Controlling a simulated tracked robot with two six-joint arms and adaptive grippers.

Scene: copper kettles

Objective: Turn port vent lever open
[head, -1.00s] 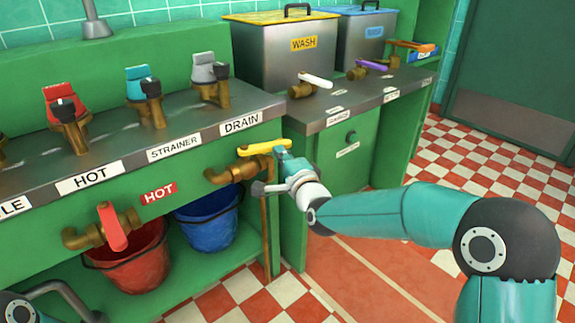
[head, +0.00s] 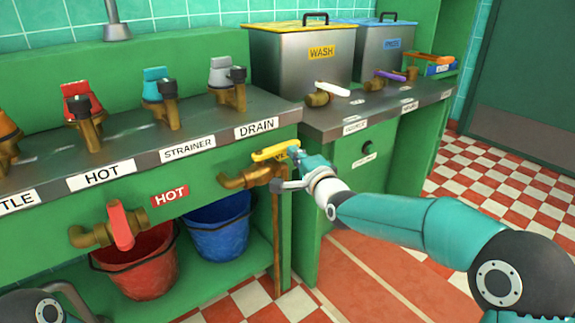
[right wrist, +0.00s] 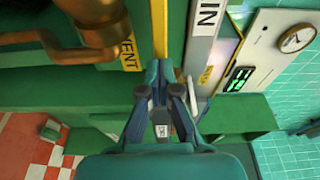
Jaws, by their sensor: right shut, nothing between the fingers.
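The yellow vent lever (head: 275,151) sits on a brass valve and pipe (head: 240,180) below the DRAIN label. It lies nearly level along the counter front, its right end slightly higher. A yellow label beside it, partly hidden in the head view, reads VENT (right wrist: 128,48) in the right wrist view. My right gripper (head: 293,156) is shut and empty at the lever's right end. In the right wrist view the yellow lever (right wrist: 160,28) runs up from just beyond my fingertips (right wrist: 159,72); I cannot tell whether they touch. My left gripper is out of view.
Several taps stand along the counter (head: 60,160). The WASH tank (head: 300,65) stands behind. Checkered floor (head: 510,190) is open at right.

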